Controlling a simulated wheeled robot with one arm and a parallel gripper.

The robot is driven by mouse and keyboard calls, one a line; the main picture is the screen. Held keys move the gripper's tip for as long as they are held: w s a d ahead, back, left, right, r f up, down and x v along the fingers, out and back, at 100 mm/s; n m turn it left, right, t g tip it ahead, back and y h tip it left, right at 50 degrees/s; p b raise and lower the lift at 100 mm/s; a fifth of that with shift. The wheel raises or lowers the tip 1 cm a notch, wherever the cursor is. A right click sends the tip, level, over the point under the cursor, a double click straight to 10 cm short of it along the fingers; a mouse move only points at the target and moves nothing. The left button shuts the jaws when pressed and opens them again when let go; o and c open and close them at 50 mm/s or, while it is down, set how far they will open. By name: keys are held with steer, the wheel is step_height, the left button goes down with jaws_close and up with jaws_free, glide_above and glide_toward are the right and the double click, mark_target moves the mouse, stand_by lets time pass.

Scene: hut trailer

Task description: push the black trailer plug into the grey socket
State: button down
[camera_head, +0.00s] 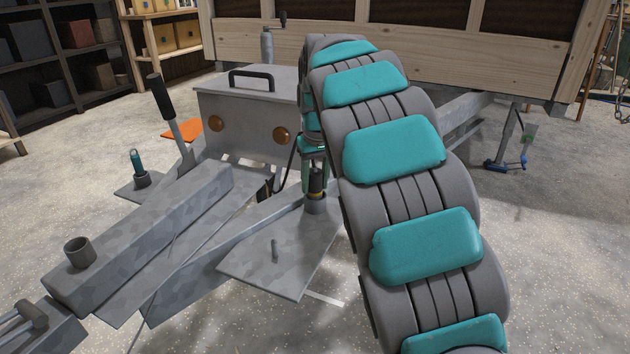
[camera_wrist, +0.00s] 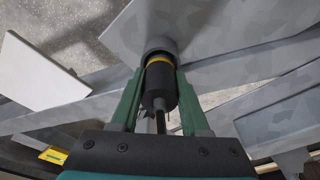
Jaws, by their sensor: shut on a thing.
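The black plug (camera_wrist: 158,88) has a yellow ring near its front end. My gripper (camera_wrist: 160,76) is shut on it, with one green finger on each side. The grey socket (camera_wrist: 160,46) is a round cup on a grey metal plate. The plug's front end is at the socket's mouth, with the yellow ring close to the rim; I cannot tell how deep it sits. In the head view the plug (camera_head: 316,182) stands upright above the socket (camera_head: 316,205), below my gripper (camera_head: 315,170). My arm hides part of this area.
The socket's plate (camera_head: 270,262) carries a small upright pin (camera_head: 275,251). A grey box with a black handle (camera_head: 247,105) stands behind. A lever (camera_head: 165,105) and a teal-topped plug in a holder (camera_head: 138,168) are at left. The wooden hut (camera_head: 400,45) stands behind.

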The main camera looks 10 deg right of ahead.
steer(key=shift+f, duration=0.2)
steer(key=shift+c, duration=2)
jaws_free()
step_height(320, 180, up, 12)
steer(key=s, duration=0.1)
steer(key=shift+s+d+r, duration=0.15)
steer(key=shift+s, duration=0.25)
steer(key=s+f+g, duration=0.1)
steer(key=s+f, duration=0.5)
steer(key=s, duration=0.8)
steer(key=s+f+m+g, duration=0.1)
steer(key=s+f, duration=0.6)
steer(key=s, duration=0.7)
steer(key=s+f+g, duration=0.1)
steer(key=s+f, duration=0.6)
steer(key=s, duration=0.6)
steer(key=shift+s+m+g, duration=0.3)
steer(key=shift+s+m, duration=0.1)
